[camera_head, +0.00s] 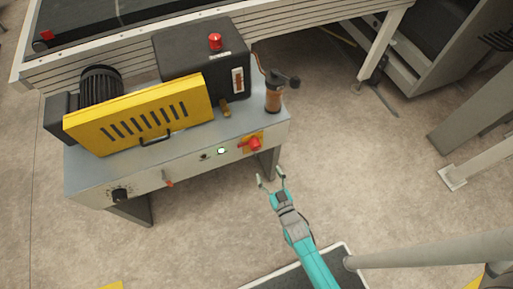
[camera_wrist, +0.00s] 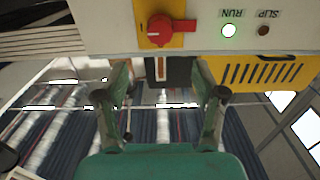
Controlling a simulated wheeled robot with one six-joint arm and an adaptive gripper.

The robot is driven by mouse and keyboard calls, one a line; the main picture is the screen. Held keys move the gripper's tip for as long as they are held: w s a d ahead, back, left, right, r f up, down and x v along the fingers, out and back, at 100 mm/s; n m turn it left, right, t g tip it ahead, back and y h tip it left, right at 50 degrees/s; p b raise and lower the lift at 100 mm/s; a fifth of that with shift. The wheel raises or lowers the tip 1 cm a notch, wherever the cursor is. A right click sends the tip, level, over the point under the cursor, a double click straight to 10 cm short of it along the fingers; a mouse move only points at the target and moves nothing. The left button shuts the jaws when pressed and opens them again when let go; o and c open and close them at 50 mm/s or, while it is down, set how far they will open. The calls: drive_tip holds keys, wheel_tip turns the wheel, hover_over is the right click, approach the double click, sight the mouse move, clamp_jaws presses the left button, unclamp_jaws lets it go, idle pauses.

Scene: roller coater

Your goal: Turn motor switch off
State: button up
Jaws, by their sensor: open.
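The motor switch (camera_head: 254,143) is a red rotary handle on a yellow plate at the right end of the machine's front panel. In the wrist view the red switch (camera_wrist: 160,30) shows upside down at the top, its handle pointing sideways to the right. A green lamp (camera_wrist: 229,30) labelled RUN is lit beside it; the lamp also shows in the head view (camera_head: 221,151). My gripper (camera_head: 270,178) is open and empty, in front of and below the switch, apart from it. In the wrist view its two fingers (camera_wrist: 160,92) stand apart below the switch.
The unlit SLIP lamp (camera_wrist: 263,30) is beside the RUN lamp. A black knob (camera_head: 120,194) and a small orange-red lever (camera_head: 168,182) are further left on the panel.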

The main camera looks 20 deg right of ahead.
sight(257, 149)
drive_tip(key=w, duration=1.3)
drive_tip(key=shift+w+f, duration=0.15)
drive_tip(key=shift+f, duration=0.1)
drive_tip(key=c, duration=1.1)
